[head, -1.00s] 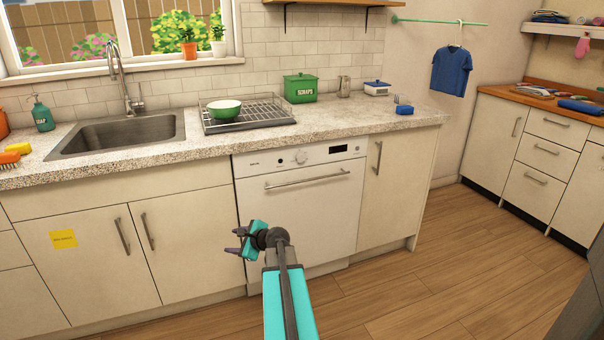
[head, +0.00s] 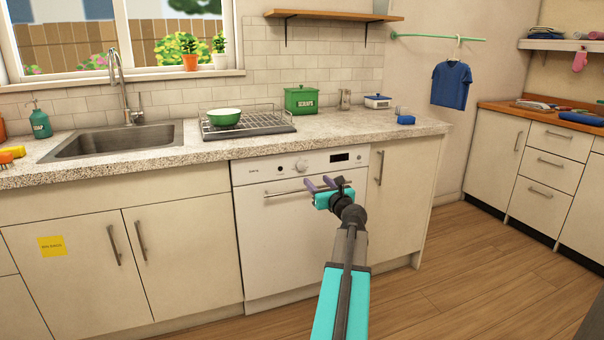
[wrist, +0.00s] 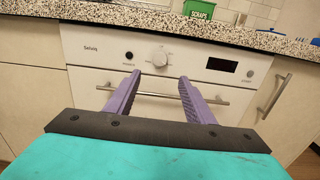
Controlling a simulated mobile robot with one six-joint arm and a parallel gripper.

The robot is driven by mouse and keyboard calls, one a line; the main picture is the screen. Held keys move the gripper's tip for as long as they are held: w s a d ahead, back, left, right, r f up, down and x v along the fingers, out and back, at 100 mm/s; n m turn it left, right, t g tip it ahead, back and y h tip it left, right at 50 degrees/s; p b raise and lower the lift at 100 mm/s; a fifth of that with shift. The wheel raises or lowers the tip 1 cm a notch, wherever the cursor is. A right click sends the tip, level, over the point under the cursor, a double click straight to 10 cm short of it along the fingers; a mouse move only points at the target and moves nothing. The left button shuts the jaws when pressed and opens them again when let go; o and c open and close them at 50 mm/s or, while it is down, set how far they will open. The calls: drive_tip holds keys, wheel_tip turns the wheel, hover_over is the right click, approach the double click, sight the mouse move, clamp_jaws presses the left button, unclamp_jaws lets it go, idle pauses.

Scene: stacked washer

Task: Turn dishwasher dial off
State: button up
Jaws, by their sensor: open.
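The white dishwasher (head: 265,238) is built in under the counter. Its round dial (head: 302,165) sits on the front panel, left of the dark display (head: 349,157). In the wrist view the dial (wrist: 159,58) shows between and beyond my fingertips, with nothing touching it. My gripper (head: 318,183) is open and empty, in front of the panel and a little below the dial. It also shows in the wrist view (wrist: 159,78), with both purple fingers apart. The dial's exact setting is too small to read.
A horizontal door handle (wrist: 165,97) runs below the panel, partly behind my fingers. The speckled counter (head: 360,126) overhangs above. A cabinet handle (head: 379,167) stands to the right. Wooden floor (head: 470,255) is clear at the right.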

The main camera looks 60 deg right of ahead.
sight(301, 167)
drive_tip(key=shift+w+d, duration=0.1)
drive_tip(key=shift+w, duration=0.05)
drive_tip(key=shift+b+x, duration=1.5)
drive_tip(key=shift+x, duration=5.25)
drive_tip(key=c, duration=1.1)
drive_tip(key=shift+a+f, duration=0.15)
drive_tip(key=shift+a, duration=0.25)
drive_tip(key=shift+d, duration=0.35)
